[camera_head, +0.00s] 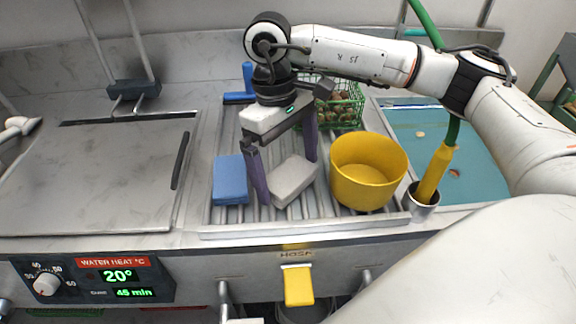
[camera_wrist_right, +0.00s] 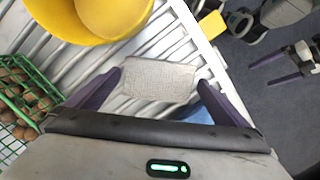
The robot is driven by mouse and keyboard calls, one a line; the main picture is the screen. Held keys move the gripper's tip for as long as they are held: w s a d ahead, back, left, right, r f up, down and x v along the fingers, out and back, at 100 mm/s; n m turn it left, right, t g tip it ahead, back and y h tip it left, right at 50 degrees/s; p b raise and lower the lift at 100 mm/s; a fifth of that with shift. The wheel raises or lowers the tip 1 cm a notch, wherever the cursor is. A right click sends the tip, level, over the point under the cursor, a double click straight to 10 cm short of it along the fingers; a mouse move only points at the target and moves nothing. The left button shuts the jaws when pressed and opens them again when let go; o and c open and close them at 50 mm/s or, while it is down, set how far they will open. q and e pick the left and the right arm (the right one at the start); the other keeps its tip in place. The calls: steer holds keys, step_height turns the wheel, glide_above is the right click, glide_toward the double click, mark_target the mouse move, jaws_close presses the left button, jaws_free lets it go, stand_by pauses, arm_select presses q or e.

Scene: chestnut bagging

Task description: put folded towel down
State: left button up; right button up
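The folded towel (camera_head: 294,182), a pale grey rectangular pad, lies on the slatted metal rack, left of the yellow bucket. My right gripper (camera_head: 287,180) points down over it with its purple fingers spread wide, one at either end of the towel. In the right wrist view the towel (camera_wrist_right: 160,80) fills most of the space between the fingertips (camera_wrist_right: 160,77). The fingers look open, with narrow gaps beside the towel; any light touch is hard to tell.
The yellow bucket (camera_head: 368,172) stands close on the right. A blue pad (camera_head: 230,180) lies on the left. A green basket of chestnuts (camera_head: 341,106) is behind.

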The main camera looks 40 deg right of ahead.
mark_target(281, 170)
step_height(281, 170, up, 12)
steer(key=w+p, duration=0.1)
steer(key=shift+w+a, duration=0.25)
steer(key=shift+w, duration=0.15)
stand_by(0.5)
